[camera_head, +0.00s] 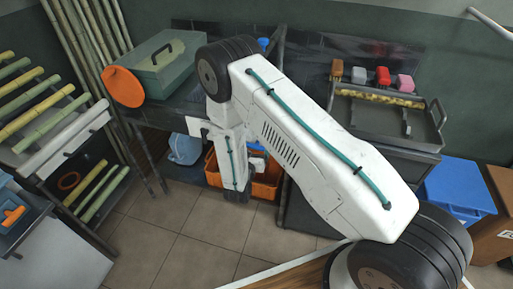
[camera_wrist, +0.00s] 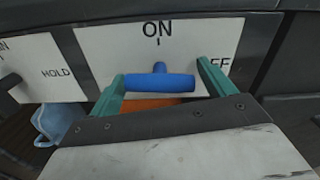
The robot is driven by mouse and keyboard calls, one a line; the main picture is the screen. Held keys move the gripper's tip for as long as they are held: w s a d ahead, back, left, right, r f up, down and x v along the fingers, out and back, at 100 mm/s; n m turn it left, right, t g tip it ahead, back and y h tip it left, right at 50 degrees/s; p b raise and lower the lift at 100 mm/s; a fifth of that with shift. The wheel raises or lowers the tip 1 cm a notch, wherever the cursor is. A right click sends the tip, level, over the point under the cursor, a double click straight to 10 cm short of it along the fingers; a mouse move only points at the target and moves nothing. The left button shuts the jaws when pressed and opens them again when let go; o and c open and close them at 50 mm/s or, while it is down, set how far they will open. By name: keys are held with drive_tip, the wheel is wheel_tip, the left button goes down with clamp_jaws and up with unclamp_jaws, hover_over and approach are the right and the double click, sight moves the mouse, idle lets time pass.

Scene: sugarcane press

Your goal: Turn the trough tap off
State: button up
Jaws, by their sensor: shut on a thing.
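The tap has a blue T-shaped handle (camera_wrist: 160,83) in the middle of the wrist view. It stands in front of a white plate (camera_wrist: 105,48) marked ON at the top and OFF at the right. The handle's short stem points up to the ON mark, and its crossbar lies about level. My gripper (camera_wrist: 160,76), with two green fingers, is shut on the handle, one finger at each end of the crossbar. The right finger partly covers the word OFF. In the head view my arm hides the tap and the fingers.
A grey tray (camera_head: 432,128) stands right, a green toolbox (camera_head: 160,70) left. Floor at front left is clear.

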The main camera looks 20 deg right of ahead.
drive_tip(key=shift+s+d+f, duration=0.1)
drive_tip(key=shift+f, duration=0.05)
idle(0.4)
drive_tip(key=o, duration=0.9)
drive_tip(key=shift+s+a, duration=0.2)
drive_tip(key=shift+a, duration=0.05)
drive_tip(key=v, duration=0.7)
drive_tip(key=shift+s, duration=0.1)
